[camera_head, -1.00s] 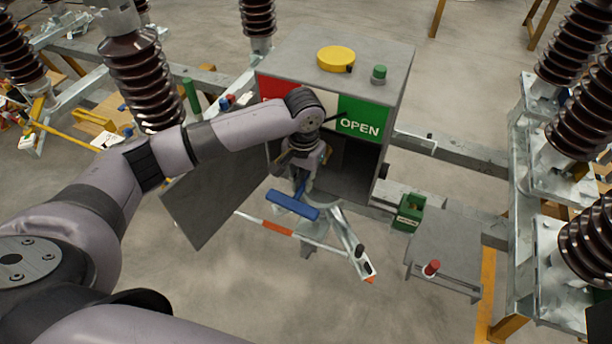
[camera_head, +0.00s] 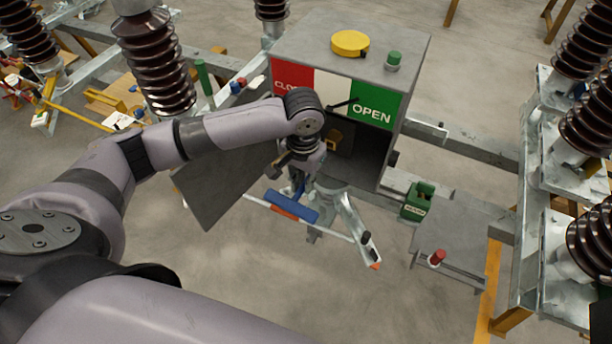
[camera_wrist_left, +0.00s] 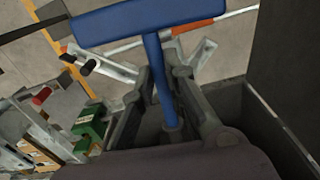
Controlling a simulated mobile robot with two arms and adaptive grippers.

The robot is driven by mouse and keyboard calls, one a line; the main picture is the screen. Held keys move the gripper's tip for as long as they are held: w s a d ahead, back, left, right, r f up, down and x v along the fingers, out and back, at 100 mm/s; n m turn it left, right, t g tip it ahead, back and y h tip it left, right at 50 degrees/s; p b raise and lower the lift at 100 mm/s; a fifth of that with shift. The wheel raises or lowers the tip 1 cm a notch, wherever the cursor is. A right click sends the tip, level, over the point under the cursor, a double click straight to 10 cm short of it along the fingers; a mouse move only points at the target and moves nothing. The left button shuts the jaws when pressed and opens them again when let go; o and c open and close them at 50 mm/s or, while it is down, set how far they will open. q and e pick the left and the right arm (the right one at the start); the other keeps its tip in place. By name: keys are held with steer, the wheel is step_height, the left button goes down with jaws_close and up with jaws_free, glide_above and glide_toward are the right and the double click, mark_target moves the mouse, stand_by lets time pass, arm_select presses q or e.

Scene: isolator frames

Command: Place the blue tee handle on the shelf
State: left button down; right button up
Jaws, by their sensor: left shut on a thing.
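The blue tee handle (camera_head: 292,206) hangs in my left gripper (camera_head: 302,180), in front of the open cabinet. In the left wrist view the blue tee handle (camera_wrist_left: 146,22) has its crossbar outermost, and its stem runs between the two fingers of my left gripper (camera_wrist_left: 165,92), which is shut on it. The shelf (camera_head: 450,255) is most likely the grey plate at the right, with a small red knob (camera_head: 437,258) on it. It stands apart from the handle. My right gripper is not in view.
The grey cabinet (camera_head: 408,75) has an OPEN sign (camera_head: 372,112) and a lowered door (camera_head: 222,188). A green box (camera_head: 417,201) sits between cabinet and shelf. A white and orange rod (camera_head: 335,229) passes by the handle. Brown insulators (camera_head: 150,60) stand at the left.

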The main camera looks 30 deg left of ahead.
arm_select(q)
steer(key=shift+s, duration=0.35)
